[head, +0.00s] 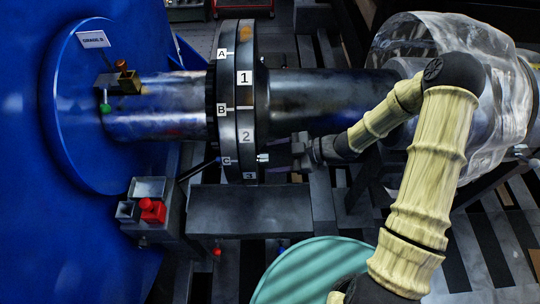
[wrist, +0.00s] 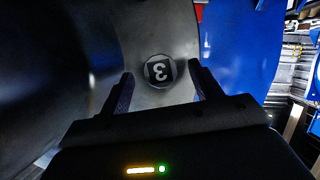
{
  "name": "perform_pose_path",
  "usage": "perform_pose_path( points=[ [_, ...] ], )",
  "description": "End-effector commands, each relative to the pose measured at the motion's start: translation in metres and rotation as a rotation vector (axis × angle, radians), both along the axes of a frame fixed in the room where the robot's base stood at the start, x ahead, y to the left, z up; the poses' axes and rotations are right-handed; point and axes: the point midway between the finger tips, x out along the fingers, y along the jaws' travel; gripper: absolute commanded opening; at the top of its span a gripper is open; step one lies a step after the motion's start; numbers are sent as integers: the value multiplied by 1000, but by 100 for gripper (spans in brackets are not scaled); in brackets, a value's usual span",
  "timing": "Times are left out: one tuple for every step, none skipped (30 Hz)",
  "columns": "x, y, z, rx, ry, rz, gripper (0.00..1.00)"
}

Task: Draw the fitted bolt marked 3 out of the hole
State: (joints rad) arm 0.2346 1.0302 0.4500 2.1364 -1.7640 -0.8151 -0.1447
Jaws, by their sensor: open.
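The bolt marked 3 (wrist: 159,71) shows in the wrist view as a round head with an upside-down 3 on a pale square, set in the grey flange face. My gripper (wrist: 162,76) is open, with one finger on each side of the bolt head in the picture. I cannot tell whether the fingers touch it. In the head view my gripper (head: 301,152) is to the right of the coupling flange (head: 246,125), near its lower part. The flange rim carries labels 1, 2 and 3, and A, B and C. A small pale bolt end (head: 263,158) shows on its right side.
A shaft (head: 320,95) runs right from the flange, above my gripper. A dark bench (head: 248,212) stands below. A green round surface (head: 318,272) is at the bottom. A clear wrapped body (head: 405,45) is at the right, and a red-knobbed box (head: 150,190) at the left.

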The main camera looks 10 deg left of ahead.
Motion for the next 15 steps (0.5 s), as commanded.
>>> perform_pose_path(
  points=[
    [-1,6,-2,0,3,1,64],
    [-2,9,-3,0,2,0,64],
    [-2,13,-4,1,1,1,64],
    [-3,15,-5,1,1,1,64],
    [-3,16,-6,1,1,1,64],
    [-3,17,-7,0,1,1,64],
    [-3,18,-7,-2,2,0,64],
    [-3,18,-8,-1,2,-1,64],
    [-3,19,-8,-1,1,-1,64],
    [-3,18,-8,-1,1,-1,64],
    [-3,18,-8,-1,1,-1,64],
    [-3,18,-8,-1,1,-1,64],
    [-3,18,-8,-1,1,-1,64],
    [-3,18,-8,-1,1,-1,64],
    [-3,18,-8,-1,1,-1,60]
  ],
)
